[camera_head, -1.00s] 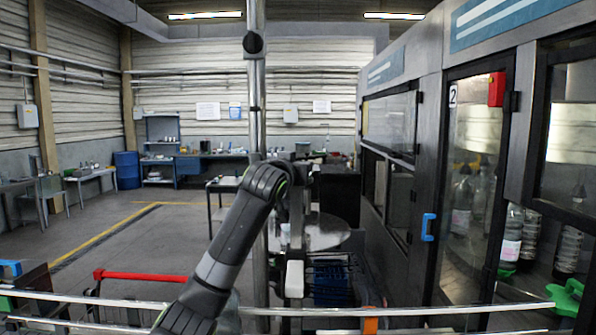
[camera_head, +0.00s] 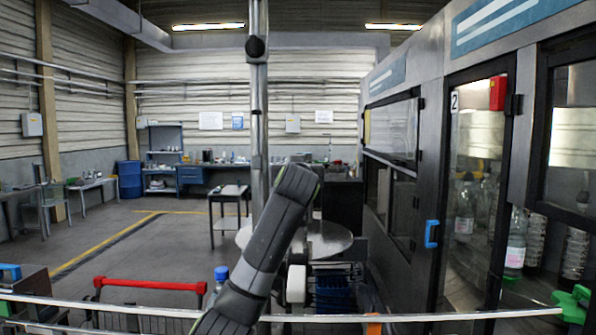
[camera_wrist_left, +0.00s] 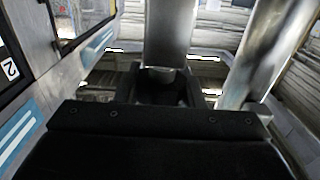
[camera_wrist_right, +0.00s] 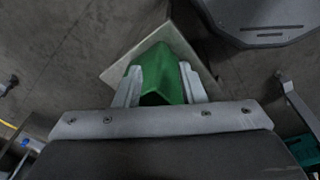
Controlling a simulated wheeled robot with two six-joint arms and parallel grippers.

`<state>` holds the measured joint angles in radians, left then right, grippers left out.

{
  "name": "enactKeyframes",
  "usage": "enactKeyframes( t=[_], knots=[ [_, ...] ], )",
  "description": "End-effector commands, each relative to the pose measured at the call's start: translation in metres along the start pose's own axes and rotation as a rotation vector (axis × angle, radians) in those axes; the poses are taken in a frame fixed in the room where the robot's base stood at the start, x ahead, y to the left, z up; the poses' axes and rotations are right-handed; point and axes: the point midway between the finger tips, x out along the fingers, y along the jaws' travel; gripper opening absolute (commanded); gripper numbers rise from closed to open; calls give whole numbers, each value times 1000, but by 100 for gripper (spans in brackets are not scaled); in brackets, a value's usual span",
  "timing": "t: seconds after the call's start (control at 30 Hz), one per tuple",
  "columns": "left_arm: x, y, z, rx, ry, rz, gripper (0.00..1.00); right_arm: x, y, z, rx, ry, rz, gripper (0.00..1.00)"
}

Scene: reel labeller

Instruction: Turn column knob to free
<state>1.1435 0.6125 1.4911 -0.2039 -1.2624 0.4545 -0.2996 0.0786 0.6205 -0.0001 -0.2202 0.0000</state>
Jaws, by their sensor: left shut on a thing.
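In the left wrist view my left gripper (camera_wrist_left: 160,92) is shut on a dark block, apparently the column knob (camera_wrist_left: 162,98), at the end of a bright metal cylinder (camera_wrist_left: 170,30). The knob's outline is hard to make out. In the head view my left arm hides most of this gripper. The tall metal column (camera_head: 260,110) stands behind that arm, with a black round fitting (camera_head: 256,48) high on it. In the right wrist view my right gripper (camera_wrist_right: 162,88) has pale fingers on both sides of a green piece (camera_wrist_right: 162,72); whether they grip it is unclear.
The labeller cabinet (camera_head: 432,150) with a blue door handle (camera_head: 430,231) fills the right side. A metal rail (camera_head: 420,318) crosses the front. A red cart handle (camera_head: 150,284) and a blue-capped object (camera_head: 220,275) stand left of my arm.

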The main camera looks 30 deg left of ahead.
Motion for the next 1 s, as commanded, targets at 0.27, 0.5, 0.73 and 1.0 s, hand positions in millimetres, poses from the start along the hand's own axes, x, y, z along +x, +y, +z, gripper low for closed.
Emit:
enactKeyframes(
  t=[0.27, 0.5, 0.73, 1.0],
  knots=[
    [0, -1, -1, 1, 2, -1, 55, 0, -1, 0, 0, 0, -1, 36],
    [0, 0, -1, 1, 2, 0, 57, 0, -1, 0, 0, 0, -1, 36],
    [-12, 0, 2, 0, 4, 1, 57, 10, -1, 1, 0, 0, -1, 36],
    [-66, 0, 5, -2, 7, 3, 57, 43, -4, 5, 0, 0, 0, 36]
  ],
)
